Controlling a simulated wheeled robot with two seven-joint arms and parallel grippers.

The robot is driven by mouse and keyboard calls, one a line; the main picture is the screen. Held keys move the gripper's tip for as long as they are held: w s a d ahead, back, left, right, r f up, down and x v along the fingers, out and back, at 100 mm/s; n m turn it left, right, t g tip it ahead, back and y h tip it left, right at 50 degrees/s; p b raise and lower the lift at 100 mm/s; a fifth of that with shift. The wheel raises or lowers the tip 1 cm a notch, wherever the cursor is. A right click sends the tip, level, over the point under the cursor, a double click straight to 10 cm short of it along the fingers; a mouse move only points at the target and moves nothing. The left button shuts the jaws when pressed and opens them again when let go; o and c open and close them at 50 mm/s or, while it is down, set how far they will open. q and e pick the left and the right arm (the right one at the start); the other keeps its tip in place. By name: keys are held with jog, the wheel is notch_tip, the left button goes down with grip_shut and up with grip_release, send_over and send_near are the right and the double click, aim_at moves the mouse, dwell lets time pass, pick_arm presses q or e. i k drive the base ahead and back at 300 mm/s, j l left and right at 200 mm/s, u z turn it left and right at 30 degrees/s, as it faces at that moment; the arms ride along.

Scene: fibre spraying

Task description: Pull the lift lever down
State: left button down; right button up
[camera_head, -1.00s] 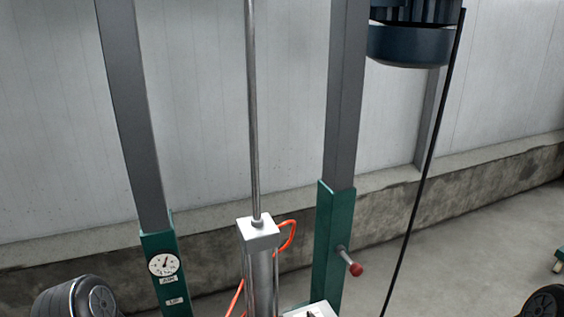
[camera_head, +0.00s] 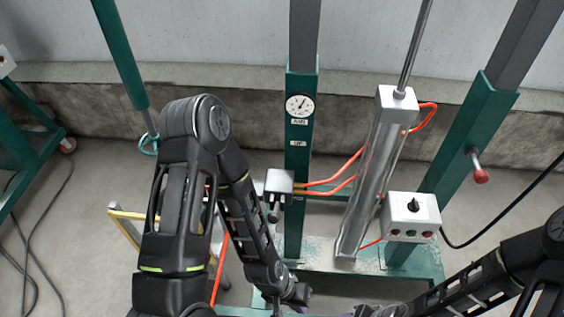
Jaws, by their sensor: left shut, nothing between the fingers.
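A red-knobbed lever (camera_head: 479,172) sticks out of the right green post (camera_head: 464,140), angled down to the right. A white valve box (camera_head: 280,182) with a short black handle (camera_head: 273,212) hangs by the left green post, and I cannot tell which of these is the lift lever. My left arm bends at the elbow and reaches down past the valve box. My left gripper (camera_head: 298,297) is low near the bottom edge, small and partly cut off, shut and empty, below and apart from the black handle. My right gripper does not show; only my right arm comes in at the lower right.
A silver cylinder with a rod (camera_head: 377,165) stands between the posts, with orange hoses (camera_head: 333,182). A white control box (camera_head: 411,217) with buttons stands right of it. A gauge (camera_head: 299,106) is on the left post. Cables lie on the floor at far left.

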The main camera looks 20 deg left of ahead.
aim_at(273, 217)
jog(key=u, duration=0.85)
